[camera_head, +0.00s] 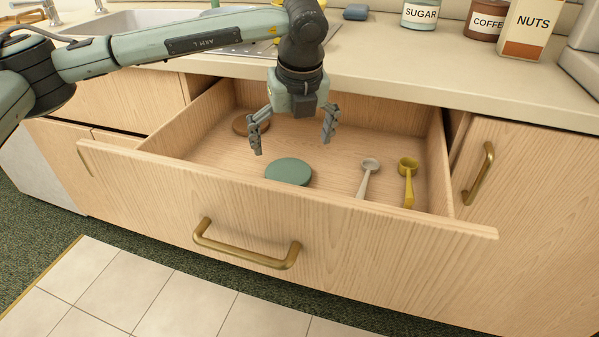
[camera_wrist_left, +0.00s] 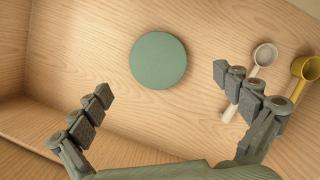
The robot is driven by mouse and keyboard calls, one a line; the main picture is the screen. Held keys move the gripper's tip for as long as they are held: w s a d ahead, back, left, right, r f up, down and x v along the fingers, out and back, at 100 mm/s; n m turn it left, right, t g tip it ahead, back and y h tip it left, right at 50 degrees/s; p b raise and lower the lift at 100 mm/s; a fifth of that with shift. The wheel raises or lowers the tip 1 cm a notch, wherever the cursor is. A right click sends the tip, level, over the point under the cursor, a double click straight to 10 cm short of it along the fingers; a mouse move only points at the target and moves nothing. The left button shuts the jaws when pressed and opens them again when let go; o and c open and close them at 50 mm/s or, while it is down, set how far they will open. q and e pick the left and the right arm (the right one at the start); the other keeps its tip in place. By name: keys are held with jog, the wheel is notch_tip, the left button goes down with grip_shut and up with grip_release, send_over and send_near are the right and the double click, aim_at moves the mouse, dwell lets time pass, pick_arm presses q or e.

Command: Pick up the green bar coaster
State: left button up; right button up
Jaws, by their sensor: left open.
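The green bar coaster (camera_head: 288,171) is a flat round disc lying in the open drawer, near its front wall. It also shows in the left wrist view (camera_wrist_left: 158,60), whole and unobstructed, beyond the fingertips and between their lines. My left gripper (camera_head: 293,143) is open and empty, with its fingers pointing down into the drawer, above and behind the coaster. The fingers also show in the left wrist view (camera_wrist_left: 162,88), spread wide and apart from the coaster. My right gripper is not in view.
The drawer front (camera_head: 345,240) stands out from the cabinet. Inside lie a brown round coaster (camera_head: 240,125) at back left, a pale scoop (camera_head: 369,170) and a yellow scoop (camera_head: 408,170) at right. The counter (camera_head: 420,65) overhangs the drawer's back.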

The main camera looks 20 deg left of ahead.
aim_at(288, 172)
pick_arm(q)
jog(key=x, duration=0.5)
jog(key=shift+s+a+f+p, duration=0.15)
jog(key=shift+s+f+p, duration=0.15)
jog(key=shift+f+p, duration=0.1)
jog(key=shift+w+f, duration=0.1)
jog(key=shift+f, duration=0.35)
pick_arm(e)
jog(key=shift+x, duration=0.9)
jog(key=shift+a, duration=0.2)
pick_arm(q)
jog(key=c, duration=1)
jog(key=shift+r, duration=0.15)
